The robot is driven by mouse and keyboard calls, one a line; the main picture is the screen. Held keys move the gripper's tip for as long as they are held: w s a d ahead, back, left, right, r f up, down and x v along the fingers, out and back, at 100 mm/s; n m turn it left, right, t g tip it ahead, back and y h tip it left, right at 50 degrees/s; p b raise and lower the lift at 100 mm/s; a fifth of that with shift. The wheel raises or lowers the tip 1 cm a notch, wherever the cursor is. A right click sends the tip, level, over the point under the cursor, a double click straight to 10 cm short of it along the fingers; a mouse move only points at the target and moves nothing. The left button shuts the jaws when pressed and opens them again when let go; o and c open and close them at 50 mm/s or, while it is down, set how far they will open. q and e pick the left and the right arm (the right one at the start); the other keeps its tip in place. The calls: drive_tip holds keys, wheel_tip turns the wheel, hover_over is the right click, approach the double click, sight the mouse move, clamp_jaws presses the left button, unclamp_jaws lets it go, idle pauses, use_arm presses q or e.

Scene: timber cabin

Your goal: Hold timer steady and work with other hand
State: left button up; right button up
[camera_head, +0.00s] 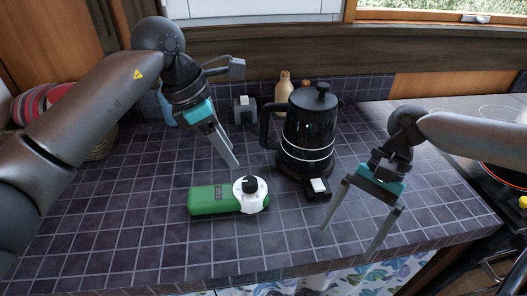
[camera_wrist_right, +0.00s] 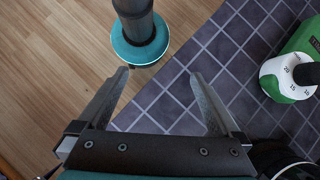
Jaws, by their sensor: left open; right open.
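The timer (camera_head: 214,200) is a green box with a white dial and black knob at its right end. It lies on the dark tiled counter in the head view. Its dial end also shows at the right edge of the right wrist view (camera_wrist_right: 285,80), partly cut off. My left gripper (camera_head: 236,166) is above and behind the timer, open and empty, with its fingers close together in this view. My right gripper (camera_head: 346,240) is open and empty, to the right of the timer near the counter's front edge. Neither gripper touches the timer.
A black kettle (camera_head: 308,135) stands behind and right of the timer, with a small black block with a white top (camera_head: 318,186) at its base. Bottles (camera_head: 283,92) and a grey box (camera_head: 244,110) stand at the back. A stove (camera_head: 490,115) is at the right. The front-left counter is clear.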

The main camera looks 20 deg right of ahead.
drive_tip(key=w+a+m+t+y, duration=0.1)
drive_tip(key=w, duration=0.2)
drive_tip(key=w+a+r+m+t+y, duration=0.1)
drive_tip(key=w+m, duration=0.1)
drive_tip(key=w, duration=0.1)
drive_tip(key=w+a+r+m+t+y, duration=0.1)
drive_tip(key=w, duration=0.2)
drive_tip(key=shift+w+r+t, duration=0.15)
drive_tip(key=shift+t, duration=0.25)
drive_tip(key=w+a+r+m+t+y, duration=0.1)
drive_tip(key=w+a, duration=0.1)
drive_tip(key=w, duration=0.1)
drive_tip(key=w+a+r+m+y, duration=0.1)
drive_tip(key=w+a+r, duration=0.1)
drive_tip(key=w, duration=0.1)
drive_tip(key=w+a+r+m+t+y, duration=0.1)
drive_tip(key=w+a+r, duration=0.1)
drive_tip(key=w, duration=0.1)
drive_tip(key=shift+a+m+t+y, duration=0.1)
drive_tip(key=shift+m+t+y, duration=0.2)
drive_tip(key=shift+m, duration=0.1)
approach(242, 189)
drive_tip(key=x, duration=0.5)
drive_tip(key=shift+w+f, duration=0.1)
drive_tip(key=shift+f, duration=0.1)
drive_tip(key=x, duration=0.7)
drive_tip(key=shift+a+r, duration=0.1)
drive_tip(key=shift+a, duration=0.15)
